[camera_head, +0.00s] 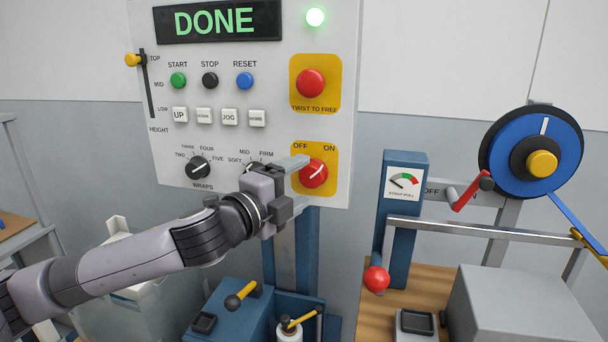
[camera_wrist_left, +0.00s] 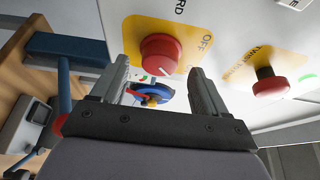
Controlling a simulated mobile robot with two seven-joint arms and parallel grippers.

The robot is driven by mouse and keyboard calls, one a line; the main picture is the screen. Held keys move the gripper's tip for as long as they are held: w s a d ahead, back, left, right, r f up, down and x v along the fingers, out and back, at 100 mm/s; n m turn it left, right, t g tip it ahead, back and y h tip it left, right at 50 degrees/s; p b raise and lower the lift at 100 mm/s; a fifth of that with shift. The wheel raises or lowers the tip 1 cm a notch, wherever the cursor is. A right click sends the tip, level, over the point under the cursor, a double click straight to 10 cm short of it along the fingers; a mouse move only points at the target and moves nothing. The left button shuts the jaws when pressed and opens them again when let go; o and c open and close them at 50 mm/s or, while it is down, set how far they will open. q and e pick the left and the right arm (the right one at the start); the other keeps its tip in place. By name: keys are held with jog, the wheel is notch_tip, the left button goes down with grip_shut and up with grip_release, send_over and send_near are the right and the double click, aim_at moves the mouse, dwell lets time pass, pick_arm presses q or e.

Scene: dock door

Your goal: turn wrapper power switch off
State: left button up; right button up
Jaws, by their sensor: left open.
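The wrapper power switch (camera_head: 313,173) is a red rotary knob on a yellow plate marked OFF at left and ON at right. Its white pointer slants up and to the right, towards ON. My left gripper (camera_head: 296,182) is open just left of the knob in the head view, its upper finger near the OFF side of the plate. In the left wrist view the red knob (camera_wrist_left: 160,54) shows beyond the spread, empty fingers (camera_wrist_left: 160,78). No grip on the knob shows. My right gripper is out of view.
Above the switch, a red twist-to-free stop button (camera_head: 311,83) sits on another yellow plate. The wraps dial (camera_head: 198,168) and several push buttons are at left. A green lamp (camera_head: 315,17) is lit and the display (camera_head: 216,22) reads DONE. A strap reel (camera_head: 531,153) stands right.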

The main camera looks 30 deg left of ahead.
aim_at(312, 175)
pick_arm(q)
jog(key=shift+w+d, duration=0.15)
jog(key=shift+w, duration=0.95)
